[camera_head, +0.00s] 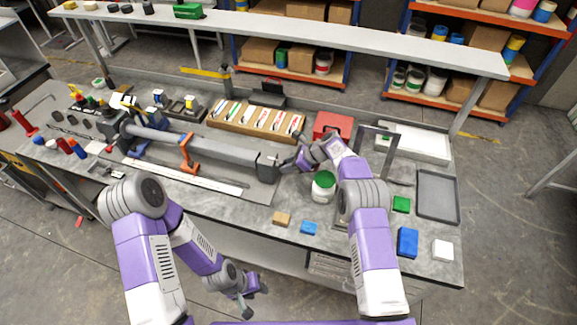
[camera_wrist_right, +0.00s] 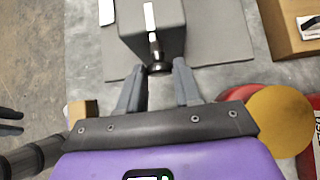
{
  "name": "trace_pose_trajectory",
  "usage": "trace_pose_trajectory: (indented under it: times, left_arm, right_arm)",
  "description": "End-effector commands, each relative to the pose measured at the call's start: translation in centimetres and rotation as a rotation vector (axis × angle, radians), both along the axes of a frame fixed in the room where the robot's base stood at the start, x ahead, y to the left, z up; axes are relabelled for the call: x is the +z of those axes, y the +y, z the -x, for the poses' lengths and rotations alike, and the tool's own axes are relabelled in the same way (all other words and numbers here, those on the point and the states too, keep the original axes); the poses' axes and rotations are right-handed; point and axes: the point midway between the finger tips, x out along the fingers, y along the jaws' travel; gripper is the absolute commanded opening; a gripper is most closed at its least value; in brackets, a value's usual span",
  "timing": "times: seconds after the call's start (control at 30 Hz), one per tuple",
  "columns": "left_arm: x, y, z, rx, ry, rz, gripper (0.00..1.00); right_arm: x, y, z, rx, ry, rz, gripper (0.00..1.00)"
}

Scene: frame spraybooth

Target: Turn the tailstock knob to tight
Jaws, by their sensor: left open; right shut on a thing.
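The tailstock (camera_head: 266,166) is a grey block at the right end of a long grey fixture on the workbench. In the right wrist view it is the grey block (camera_wrist_right: 152,22) at the top, with a white strip on it. Its dark round knob (camera_wrist_right: 158,67) sticks out toward my right gripper (camera_wrist_right: 158,84). The fingers stand on either side of the knob, shut on it. In the head view my right gripper (camera_head: 292,163) is at the tailstock's right end and hides the knob. My left gripper (camera_head: 246,296) is open and empty, low in front of the bench.
A white jar with a green lid (camera_head: 323,185) stands close to my right gripper. A red box (camera_head: 333,124) and a cardboard tray of packets (camera_head: 250,122) lie behind. Small tan (camera_head: 282,219) and blue blocks (camera_head: 308,228) lie at the front edge. A shelf (camera_head: 300,36) runs above the back.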

Motion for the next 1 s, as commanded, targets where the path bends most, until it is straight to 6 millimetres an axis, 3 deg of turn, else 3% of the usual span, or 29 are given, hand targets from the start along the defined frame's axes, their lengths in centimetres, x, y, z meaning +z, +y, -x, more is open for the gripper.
trace_pose_trajectory:
  times: [0.3, 0.33, 0.47, 0.77, 1.0]
  left_arm:
    - [0.0, 0.0, 0.0, 0.0, 0.0, 0.0, 0.43]
    - [0.0, 0.0, 0.0, 0.0, 0.0, 0.0, 0.43]
    - [0.0, 0.0, 0.0, 0.0, 0.0, 0.0, 0.43]
    - [0.0, 0.0, 0.0, 0.0, 0.0, 0.0, 0.43]
    - [-0.2, 0.0, 0.0, 0.0, 0.0, 0.0, 0.43]
  right_arm:
    - [0.1, 0.0, 0.0, -0.001, 0.002, -0.002, 0.03]
    - [0.1, 0.0, 0.0, 0.0, 0.001, -0.001, 0.38]
    - [0.1, 0.0, 0.0, -0.001, 0.0, -0.001, 0.58]
    - [0.1, -0.1, 0.0, 0.0, 0.0, -0.001, 0.58]
    - [2.0, -1.9, 0.5, -0.002, -0.003, -0.001, 0.58]
